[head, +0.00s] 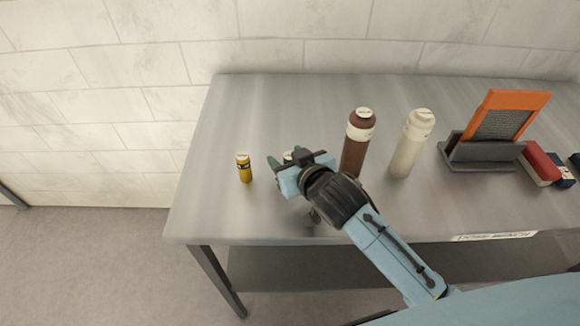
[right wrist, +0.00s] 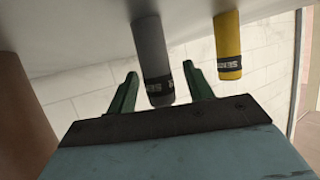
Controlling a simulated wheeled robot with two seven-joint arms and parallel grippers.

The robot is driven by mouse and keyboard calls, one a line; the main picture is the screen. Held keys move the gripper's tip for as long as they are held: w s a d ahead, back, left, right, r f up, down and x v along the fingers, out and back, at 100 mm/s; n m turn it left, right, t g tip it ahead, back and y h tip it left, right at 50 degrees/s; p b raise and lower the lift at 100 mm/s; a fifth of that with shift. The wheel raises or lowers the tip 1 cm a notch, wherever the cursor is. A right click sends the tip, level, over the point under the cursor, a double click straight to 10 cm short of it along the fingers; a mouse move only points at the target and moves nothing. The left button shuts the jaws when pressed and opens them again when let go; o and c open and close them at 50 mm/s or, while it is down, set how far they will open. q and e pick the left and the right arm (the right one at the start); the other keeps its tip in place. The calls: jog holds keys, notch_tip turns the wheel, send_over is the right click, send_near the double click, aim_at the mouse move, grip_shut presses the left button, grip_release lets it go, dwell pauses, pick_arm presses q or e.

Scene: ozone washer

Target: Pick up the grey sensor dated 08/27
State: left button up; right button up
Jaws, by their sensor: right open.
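The grey sensor (right wrist: 152,50) is a small cylinder with a dark label band, standing on the table. In the right wrist view it appears between the two green fingers of my right gripper (right wrist: 160,75), which are open with a gap on both sides. In the head view the right gripper (head: 291,161) covers most of it, and a whitish top (head: 288,155) shows there. No date is readable. A yellow sensor (head: 244,168) stands just left of the gripper; it also shows in the right wrist view (right wrist: 228,45). My left gripper is not in view.
A brown bottle (head: 354,155) and a cream bottle (head: 409,150) stand right of the gripper. Further right are a grey stand with an orange-framed panel (head: 508,112) and a red-and-white block (head: 540,163). The grey table (head: 270,100) is clear behind and at the left.

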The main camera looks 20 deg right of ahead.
jog(key=shift+w+a+f, duration=0.15)
jog(key=shift+w+f, duration=0.1)
jog(key=shift+w, duration=0.25)
jog(key=c, duration=1.1)
